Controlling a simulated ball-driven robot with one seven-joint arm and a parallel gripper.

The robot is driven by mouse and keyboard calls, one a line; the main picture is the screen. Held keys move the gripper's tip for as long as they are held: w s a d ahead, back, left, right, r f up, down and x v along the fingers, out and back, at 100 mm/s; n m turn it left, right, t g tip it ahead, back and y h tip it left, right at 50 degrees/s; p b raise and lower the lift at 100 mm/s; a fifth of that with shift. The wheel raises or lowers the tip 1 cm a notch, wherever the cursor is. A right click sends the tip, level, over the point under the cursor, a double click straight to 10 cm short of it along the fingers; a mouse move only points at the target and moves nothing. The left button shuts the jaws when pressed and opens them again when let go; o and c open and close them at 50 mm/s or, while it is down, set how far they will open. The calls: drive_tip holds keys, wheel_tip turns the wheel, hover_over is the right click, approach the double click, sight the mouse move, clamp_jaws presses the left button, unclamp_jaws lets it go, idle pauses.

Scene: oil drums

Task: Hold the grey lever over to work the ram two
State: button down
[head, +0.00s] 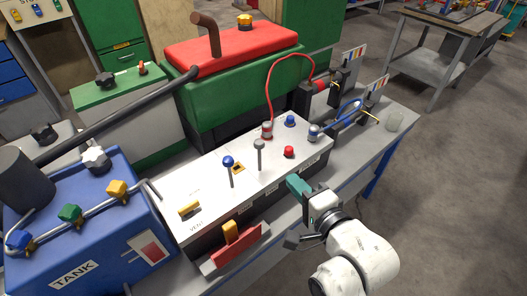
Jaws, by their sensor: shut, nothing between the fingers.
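The grey lever (259,152), a knob on a thin stalk, stands roughly upright on the white top of a control box (205,183). My gripper (294,185), with teal fingers, is shut and empty by the front right edge of the box. It is to the right of and nearer than the grey lever, apart from it. A red-hosed ram (321,87) and a blue-hosed ram (345,112) are at the right, by striped scales (376,89). I cannot read which is ram two.
A blue-knobbed lever (228,163) stands just left of the grey one. A red button (289,152) and hose couplings (267,129) are close by on the box. A blue tank (95,225) is at left.

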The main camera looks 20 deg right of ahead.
sight(261, 147)
drive_tip(key=p+x, duration=0.2)
drive_tip(key=x, duration=1.2)
drive_tip(key=shift+d, duration=0.1)
